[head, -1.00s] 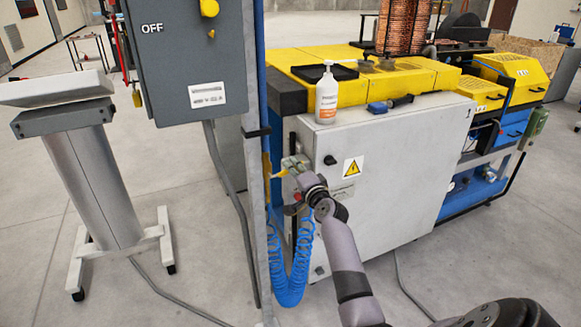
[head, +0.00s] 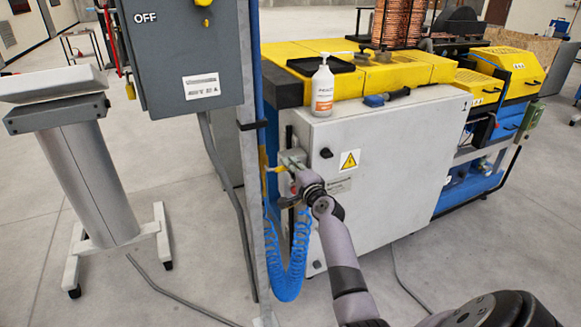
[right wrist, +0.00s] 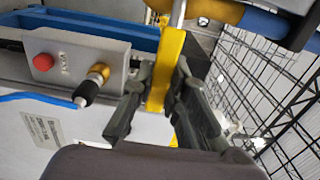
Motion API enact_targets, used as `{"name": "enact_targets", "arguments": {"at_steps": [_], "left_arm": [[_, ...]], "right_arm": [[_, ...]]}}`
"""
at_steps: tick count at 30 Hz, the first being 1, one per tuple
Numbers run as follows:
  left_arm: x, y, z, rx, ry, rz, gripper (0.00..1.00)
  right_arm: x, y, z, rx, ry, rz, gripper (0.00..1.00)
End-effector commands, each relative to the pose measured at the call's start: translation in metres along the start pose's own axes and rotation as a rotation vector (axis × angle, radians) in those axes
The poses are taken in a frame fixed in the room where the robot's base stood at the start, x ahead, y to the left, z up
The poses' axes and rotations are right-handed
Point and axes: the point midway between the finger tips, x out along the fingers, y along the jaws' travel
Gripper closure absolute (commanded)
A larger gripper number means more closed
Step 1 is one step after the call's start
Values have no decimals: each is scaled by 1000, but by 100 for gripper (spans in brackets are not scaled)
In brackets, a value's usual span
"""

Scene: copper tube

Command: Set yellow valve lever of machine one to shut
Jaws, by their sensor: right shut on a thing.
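The yellow valve lever (right wrist: 166,75) stands upright in the middle of the right wrist view, hanging from a metal fitting at the top edge. My right gripper (right wrist: 158,98) is shut on the lever, with one dark finger on each side. In the head view the right gripper (head: 287,167) is at the left edge of the machine's white cabinet (head: 390,180), close to the grey post. My left gripper is not in view.
The grey post (head: 250,210) with a switch box (head: 185,60) marked OFF stands just left of the gripper. A coiled blue hose (head: 287,280) hangs below.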

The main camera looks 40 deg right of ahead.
Motion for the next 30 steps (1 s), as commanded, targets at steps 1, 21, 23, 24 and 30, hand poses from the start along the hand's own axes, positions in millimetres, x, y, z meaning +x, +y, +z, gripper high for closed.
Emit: {"name": "enact_targets", "arguments": {"at_steps": [1,21,23,24,30], "left_arm": [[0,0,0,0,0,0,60],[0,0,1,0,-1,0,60],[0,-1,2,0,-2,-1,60],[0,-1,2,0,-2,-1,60],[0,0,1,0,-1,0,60]], "right_arm": [[0,2,0,8,0,2,100],[0,1,0,2,-1,1,65],[-2,1,0,2,-1,1,65],[-4,1,0,2,-1,1,65],[-32,2,0,0,0,2,65]]}}
